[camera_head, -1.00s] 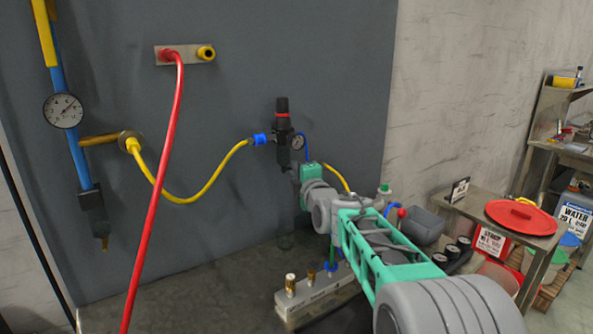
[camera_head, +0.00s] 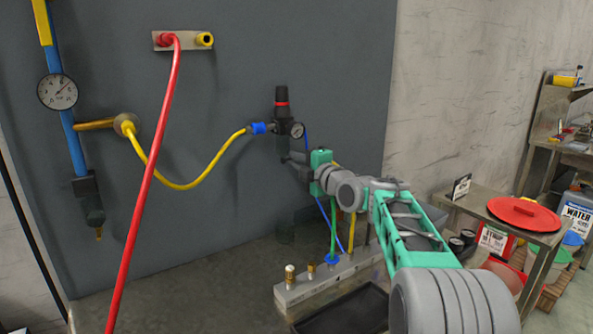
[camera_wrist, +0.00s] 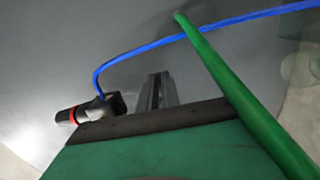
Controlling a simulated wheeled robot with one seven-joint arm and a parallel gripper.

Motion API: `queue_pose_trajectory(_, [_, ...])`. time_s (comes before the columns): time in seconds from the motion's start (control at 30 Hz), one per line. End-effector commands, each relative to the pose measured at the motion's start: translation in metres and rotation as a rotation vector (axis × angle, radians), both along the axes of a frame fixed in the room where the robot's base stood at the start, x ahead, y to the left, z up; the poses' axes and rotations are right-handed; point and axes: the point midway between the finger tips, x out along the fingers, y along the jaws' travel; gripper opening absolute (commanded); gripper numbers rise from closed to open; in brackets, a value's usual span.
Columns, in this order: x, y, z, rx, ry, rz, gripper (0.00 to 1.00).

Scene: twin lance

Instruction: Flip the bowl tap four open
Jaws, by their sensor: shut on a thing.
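In the head view the black filter regulator (camera_head: 283,105) with a red band hangs on the grey panel, a round gauge at its right. Its bowl (camera_head: 284,148) hangs below. My gripper (camera_head: 287,159) reaches in from the right at the bottom of that bowl. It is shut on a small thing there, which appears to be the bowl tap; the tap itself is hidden. In the wrist view my fingers (camera_wrist: 156,90) point away from the camera. The regulator (camera_wrist: 80,114) lies left of them.
A blue hose (camera_wrist: 150,45) and a green hose (camera_wrist: 225,80) run close by in the wrist view. A manifold block (camera_head: 310,288) with brass fittings stands below. A red hose (camera_head: 145,190) and a yellow hose (camera_head: 195,184) hang at the left. A table with a red lid (camera_head: 525,214) is right.

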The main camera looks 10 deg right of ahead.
Motion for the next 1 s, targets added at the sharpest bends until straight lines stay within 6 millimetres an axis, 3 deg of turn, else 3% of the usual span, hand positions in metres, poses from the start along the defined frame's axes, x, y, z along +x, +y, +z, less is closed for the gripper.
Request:
queue_pose_trajectory(0.33, [0.000, 0.000, 0.002, -0.002, -0.002, 0.023, 0.00])
queue_pose_trajectory(0.37, [0.000, 0.000, 0.002, -0.002, -0.002, 0.023, 0.09])
queue_pose_trajectory(0.47, [0.000, 0.000, 0.001, -0.002, -0.001, 0.022, 0.16])
queue_pose_trajectory(0.73, [-0.002, -0.002, 0.000, -0.002, -0.001, 0.021, 0.16])
queue_pose_trajectory(1.0, [-0.047, -0.022, -0.001, -0.002, -0.002, 0.017, 0.16])
